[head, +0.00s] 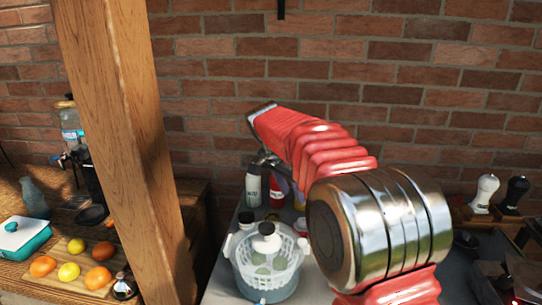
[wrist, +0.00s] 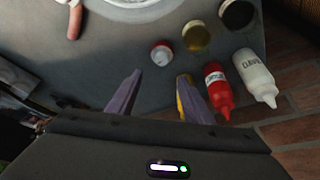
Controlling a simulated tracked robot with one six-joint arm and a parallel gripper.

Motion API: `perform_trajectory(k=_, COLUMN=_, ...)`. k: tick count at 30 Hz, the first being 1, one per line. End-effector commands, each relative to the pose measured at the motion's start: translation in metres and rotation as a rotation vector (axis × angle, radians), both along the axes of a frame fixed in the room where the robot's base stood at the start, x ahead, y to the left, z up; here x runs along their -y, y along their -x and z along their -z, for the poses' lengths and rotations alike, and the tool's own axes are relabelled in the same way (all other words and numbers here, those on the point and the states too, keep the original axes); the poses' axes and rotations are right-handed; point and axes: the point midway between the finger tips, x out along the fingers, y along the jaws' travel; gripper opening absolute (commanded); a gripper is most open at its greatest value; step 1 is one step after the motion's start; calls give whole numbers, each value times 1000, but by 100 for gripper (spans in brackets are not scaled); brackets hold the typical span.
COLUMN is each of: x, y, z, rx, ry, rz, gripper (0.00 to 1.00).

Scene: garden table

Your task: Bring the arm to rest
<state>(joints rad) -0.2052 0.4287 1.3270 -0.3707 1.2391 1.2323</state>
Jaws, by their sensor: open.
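My arm, in red ribbed covers with a large metal joint, reaches across the middle of the head view, raised above the grey table (wrist: 105,50). My gripper (wrist: 159,76) is open in the wrist view, its two fingers apart with nothing between them. Its fingers are hard to make out in the head view. Beyond the fingertips, a small red-and-white jar (wrist: 162,53) stands on the table. A red bottle (wrist: 217,88) and a white bottle (wrist: 256,76) are right of the right finger.
A white basket bowl (head: 268,268) stands on the table below my arm. A wooden post (head: 128,150) rises at left. Beyond it are oranges (head: 43,266) and a teal box (head: 22,240). A brick wall (head: 400,85) closes off the back.

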Motion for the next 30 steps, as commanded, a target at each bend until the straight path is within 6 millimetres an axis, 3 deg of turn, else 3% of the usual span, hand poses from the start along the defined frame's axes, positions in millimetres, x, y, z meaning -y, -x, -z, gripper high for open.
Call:
perform_trajectory(k=16, x=23, y=82, z=-41, rx=-13, ry=-31, rz=-219, gripper=46)
perform_trajectory(k=30, x=38, y=163, z=-54, rx=-4, ry=-40, rz=-421, gripper=46)
